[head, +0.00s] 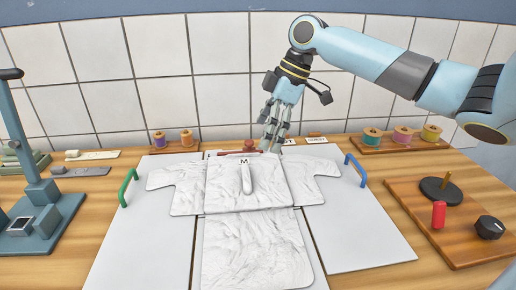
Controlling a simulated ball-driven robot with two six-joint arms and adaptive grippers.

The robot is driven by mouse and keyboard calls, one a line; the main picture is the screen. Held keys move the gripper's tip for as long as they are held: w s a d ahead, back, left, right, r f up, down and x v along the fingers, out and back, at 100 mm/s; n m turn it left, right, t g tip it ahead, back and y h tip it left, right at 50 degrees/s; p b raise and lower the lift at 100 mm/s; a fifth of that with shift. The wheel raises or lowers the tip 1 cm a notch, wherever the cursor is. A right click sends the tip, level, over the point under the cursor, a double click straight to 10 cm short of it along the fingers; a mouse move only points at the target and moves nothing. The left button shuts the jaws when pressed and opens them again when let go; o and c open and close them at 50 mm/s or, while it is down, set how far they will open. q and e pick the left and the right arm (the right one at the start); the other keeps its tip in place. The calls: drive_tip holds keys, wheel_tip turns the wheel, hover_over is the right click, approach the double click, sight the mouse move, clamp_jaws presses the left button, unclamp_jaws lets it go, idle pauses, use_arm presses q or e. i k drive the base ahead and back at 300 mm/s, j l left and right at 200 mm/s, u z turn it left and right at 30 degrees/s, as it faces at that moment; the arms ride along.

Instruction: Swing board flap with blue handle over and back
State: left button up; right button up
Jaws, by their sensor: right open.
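A grey folding board (360,236) lies flat on the wooden table with a white wrinkled shirt (248,240) spread over it. Its right flap carries a blue handle (356,169) at the upper right edge, and its left flap carries a green handle (128,187). Both side flaps lie flat. My right gripper (272,140) is open, pointing down over the board's back edge near the shirt's collar. It is left of the blue handle and apart from it. It is not clear whether its fingertips touch anything. My left gripper is not in view.
Thread spools stand at back left (159,138) and back right (402,133). A wooden panel (462,234) with a red cylinder (439,215) and a black knob is at right. A blue-grey press (32,210) stands at left. A tiled wall closes the back.

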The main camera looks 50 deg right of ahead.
sight(350, 231)
drive_tip(key=k+j, duration=0.35)
drive_tip(key=j, duration=0.15)
drive_tip(key=k+j, duration=0.35)
drive_tip(key=j, duration=0.2)
drive_tip(key=k+j, duration=0.35)
drive_tip(key=j, duration=0.15)
